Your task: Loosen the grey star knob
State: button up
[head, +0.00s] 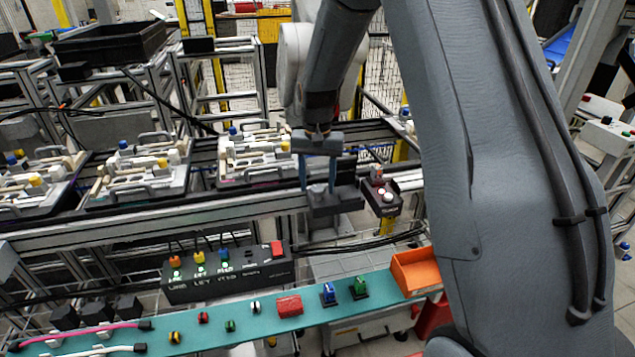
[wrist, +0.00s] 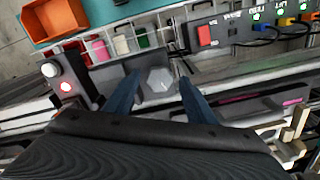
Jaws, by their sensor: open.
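The grey star knob (wrist: 160,79) shows in the wrist view as a light grey, roughly hexagonal head with a short pale line on it. It sits on a dark plate (wrist: 143,64). My gripper (wrist: 160,76) is open, with one blue-grey finger on each side of the knob and a visible gap to each. Whether the fingertips are level with the knob or above it, I cannot tell. In the head view my gripper (head: 318,188) points down at the dark block beside the conveyor rail.
A box with a red-lit button and a white button (head: 385,194) stands right of my gripper. A dark control box (head: 228,274) with a red switch and lit labels is in front. A teal shelf (head: 200,335) carries an orange bin (head: 416,271) and small parts. Fixture pallets (head: 140,178) line the conveyor.

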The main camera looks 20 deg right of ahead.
aim_at(318, 188)
jog(key=shift+r+b, duration=1.1)
jog(key=shift+r, duration=2.8)
jog(key=s+f+n, duration=0.2)
jog(key=s, duration=1)
jog(key=s+f+n+t, duration=0.1)
jog(key=s+f+n, duration=0.1)
jog(key=s, duration=1.1)
jog(key=shift+d+f+n, duration=0.3)
jog(key=shift+d+f, duration=0.1)
jog(key=shift+d, duration=0.05)
